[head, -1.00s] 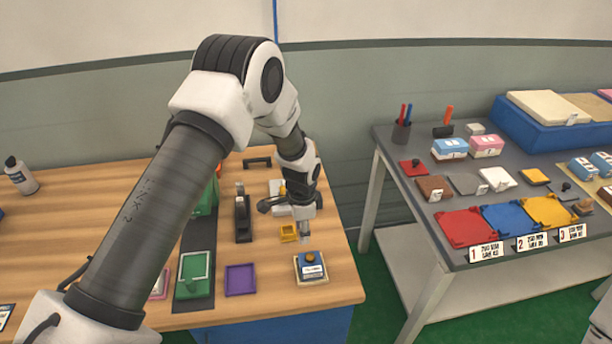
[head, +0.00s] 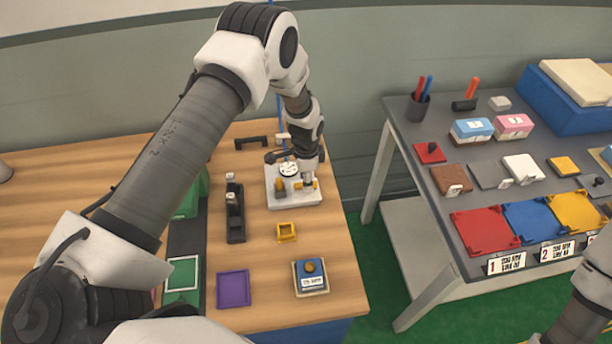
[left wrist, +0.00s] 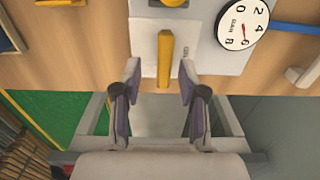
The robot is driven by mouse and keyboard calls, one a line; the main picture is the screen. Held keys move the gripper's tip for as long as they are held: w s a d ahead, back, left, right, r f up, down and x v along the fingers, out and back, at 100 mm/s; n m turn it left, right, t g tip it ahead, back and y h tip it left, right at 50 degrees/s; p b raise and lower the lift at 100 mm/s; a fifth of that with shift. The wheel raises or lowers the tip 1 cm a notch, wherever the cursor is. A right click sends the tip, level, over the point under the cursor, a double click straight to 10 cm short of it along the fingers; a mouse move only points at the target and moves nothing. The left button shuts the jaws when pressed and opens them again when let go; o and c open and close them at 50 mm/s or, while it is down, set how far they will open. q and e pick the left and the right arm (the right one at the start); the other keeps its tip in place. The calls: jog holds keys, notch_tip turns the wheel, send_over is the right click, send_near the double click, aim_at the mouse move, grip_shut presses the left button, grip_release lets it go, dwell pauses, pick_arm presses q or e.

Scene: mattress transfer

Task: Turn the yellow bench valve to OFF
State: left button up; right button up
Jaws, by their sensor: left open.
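The yellow bench valve handle (left wrist: 165,60) stands on a white plate (left wrist: 200,50) in the left wrist view, its long bar running up and down the picture. My left gripper (left wrist: 160,78) is open, with one finger on each side of the bar's near end; I see gaps and no clear contact. In the head view my left gripper (head: 307,184) is over the white valve base (head: 290,200) and hides part of the yellow handle. A round gauge (head: 288,169) sits on the base; it also shows in the left wrist view (left wrist: 243,22). My right gripper is out of view.
A yellow tray (head: 287,232), a blue-topped block (head: 310,277), a purple tray (head: 233,288) and a black fixture (head: 235,212) stand near the valve on the wooden bench. A grey table (head: 430,205) with colored trays is to the right, across a gap.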

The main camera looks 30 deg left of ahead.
pick_arm(q)
jog(key=shift+w+a+f, duration=0.15)
jog(key=shift+w+f, duration=0.05)
jog(key=shift+f, duration=0.5)
jog(key=shift+w+a+f, duration=0.15)
jog(key=shift+w+f, duration=0.05)
jog(key=shift+f, duration=0.15)
jog(key=shift+s+r, duration=0.1)
jog(key=shift+r, duration=0.05)
jog(key=shift+s+d+r, duration=0.15)
jog(key=shift+s+d, duration=0.05)
grip_shut()
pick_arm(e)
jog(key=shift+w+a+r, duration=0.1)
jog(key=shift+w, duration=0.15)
